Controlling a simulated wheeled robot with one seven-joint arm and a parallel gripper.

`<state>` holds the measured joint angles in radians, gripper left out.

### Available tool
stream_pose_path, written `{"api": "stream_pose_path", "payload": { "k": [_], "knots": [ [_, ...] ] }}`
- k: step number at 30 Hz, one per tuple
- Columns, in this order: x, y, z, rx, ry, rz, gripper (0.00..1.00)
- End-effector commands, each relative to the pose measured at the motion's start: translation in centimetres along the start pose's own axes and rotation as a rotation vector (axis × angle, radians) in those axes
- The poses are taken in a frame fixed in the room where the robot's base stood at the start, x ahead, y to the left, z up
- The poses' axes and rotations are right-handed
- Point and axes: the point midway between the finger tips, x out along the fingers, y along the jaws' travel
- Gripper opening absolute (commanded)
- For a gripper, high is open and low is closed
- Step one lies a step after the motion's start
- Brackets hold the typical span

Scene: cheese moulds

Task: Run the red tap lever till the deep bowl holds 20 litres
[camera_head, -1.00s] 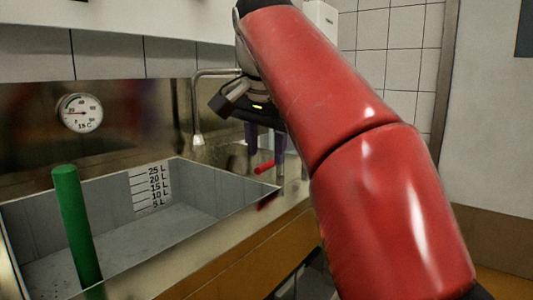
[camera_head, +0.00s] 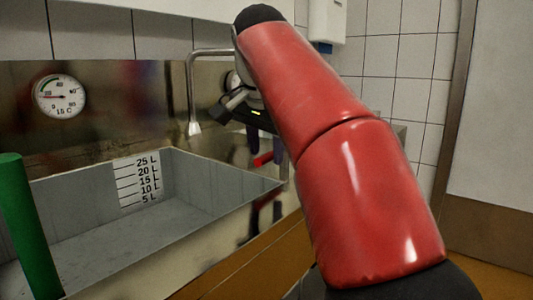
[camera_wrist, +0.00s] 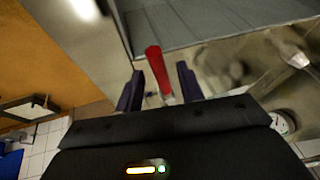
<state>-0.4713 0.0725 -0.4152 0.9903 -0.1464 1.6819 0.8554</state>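The red tap lever (camera_head: 263,159) is at the right end of the deep bowl, and in the wrist view the red lever (camera_wrist: 155,68) stands between my two purple fingers. My gripper (camera_wrist: 160,76) is open around it, with gaps visible on both sides. In the head view my gripper (camera_head: 265,146) is partly hidden by my red arm. The deep bowl (camera_head: 225,198) is a grey basin with a litre scale (camera_head: 137,180) marked 5 to 25 L. Its visible floor looks bare, with no water surface showing. The spout (camera_head: 194,128) hangs over it, with no stream visible.
A round dial (camera_head: 60,96) reading 15 C is on the steel back panel. A green upright post (camera_head: 30,228) stands at the front left of the bowl. A white box (camera_head: 327,20) hangs on the tiled wall.

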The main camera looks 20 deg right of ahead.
Motion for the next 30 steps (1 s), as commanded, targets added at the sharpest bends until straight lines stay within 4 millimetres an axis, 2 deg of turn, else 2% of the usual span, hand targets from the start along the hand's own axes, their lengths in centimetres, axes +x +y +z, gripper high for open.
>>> {"api": "stream_pose_path", "payload": {
  "k": [8,17,30],
  "knots": [
    [0.24,0.01,-0.02,0.000,0.000,0.000,0.38],
    [0.23,0.01,-0.02,0.000,0.000,0.000,0.01],
    [0.21,0.53,-0.53,-0.006,-0.001,-0.003,0.00]
  ]
}}
